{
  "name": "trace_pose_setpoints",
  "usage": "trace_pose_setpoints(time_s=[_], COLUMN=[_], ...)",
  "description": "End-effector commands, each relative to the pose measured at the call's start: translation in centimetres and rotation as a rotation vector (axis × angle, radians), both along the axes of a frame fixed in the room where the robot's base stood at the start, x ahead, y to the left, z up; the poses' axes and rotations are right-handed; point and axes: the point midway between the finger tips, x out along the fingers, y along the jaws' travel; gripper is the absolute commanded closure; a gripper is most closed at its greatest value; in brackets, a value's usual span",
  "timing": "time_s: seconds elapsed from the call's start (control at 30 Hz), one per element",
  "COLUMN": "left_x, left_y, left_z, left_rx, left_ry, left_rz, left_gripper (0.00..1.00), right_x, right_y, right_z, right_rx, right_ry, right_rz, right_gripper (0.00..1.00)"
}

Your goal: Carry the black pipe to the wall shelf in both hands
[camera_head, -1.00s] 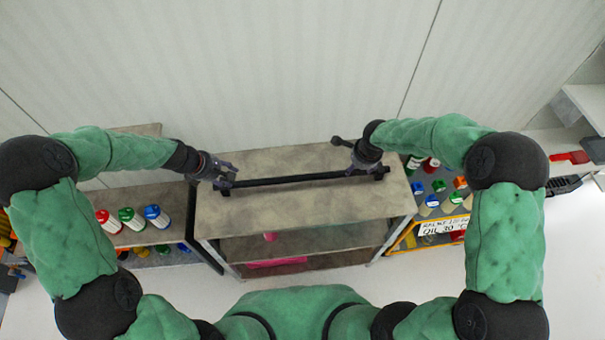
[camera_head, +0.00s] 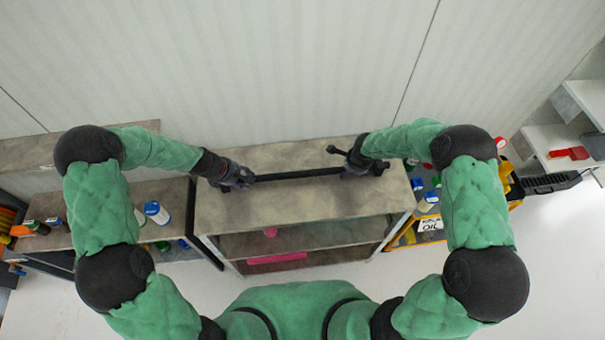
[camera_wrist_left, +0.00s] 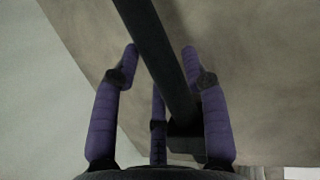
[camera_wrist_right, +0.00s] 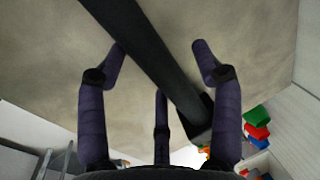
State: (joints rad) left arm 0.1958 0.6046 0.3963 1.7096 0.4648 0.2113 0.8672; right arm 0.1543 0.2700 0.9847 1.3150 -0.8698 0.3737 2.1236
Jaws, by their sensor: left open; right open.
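The black pipe (camera_head: 300,174) lies lengthwise over the top of the grey middle shelf (camera_head: 270,206), apparently resting on dark supports near its ends. My left gripper (camera_head: 243,183) is at the pipe's left part. In the left wrist view its open fingers (camera_wrist_left: 160,55) stand on either side of the pipe (camera_wrist_left: 160,50), not closed on it. My right gripper (camera_head: 352,170) is at the pipe's right part. In the right wrist view its open fingers (camera_wrist_right: 158,58) straddle the pipe (camera_wrist_right: 150,50), which crosses diagonally between them. Contact with the pipe cannot be told.
A lower shelf with bottles (camera_head: 157,212) stands at the left. A yellow-framed rack with an oil sign (camera_head: 430,225) stands at the right. The pale wall (camera_head: 270,70) rises behind the middle shelf. White shelves (camera_head: 560,140) are at the far right.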

Motion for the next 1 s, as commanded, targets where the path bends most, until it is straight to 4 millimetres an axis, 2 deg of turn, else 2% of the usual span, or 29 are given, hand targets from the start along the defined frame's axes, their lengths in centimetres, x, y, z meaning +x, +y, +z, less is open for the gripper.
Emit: trace_pose_setpoints(time_s=[0.4,0.57,0.63,1.0], left_x=[0.13,0.13,0.13,0.21], left_y=[-0.20,-0.19,-0.19,-0.17], left_z=[-0.44,-0.43,-0.43,-0.30], left_rx=[0.000,0.000,0.000,0.001], left_ry=[0.000,0.000,0.000,-0.002], left_rz=[0.000,-0.001,-0.001,0.000], left_gripper=[0.55,1.00,1.00,1.00], right_x=[0.11,0.11,0.11,0.23], right_y=[0.00,0.01,0.01,-0.01], right_z=[-0.53,-0.51,-0.51,-0.34], right_rx=[0.000,0.000,0.000,0.000], right_ry=[0.000,0.001,0.000,-0.003], right_rz=[0.000,0.000,0.000,0.000], right_gripper=[0.34,0.79,0.99,1.00])
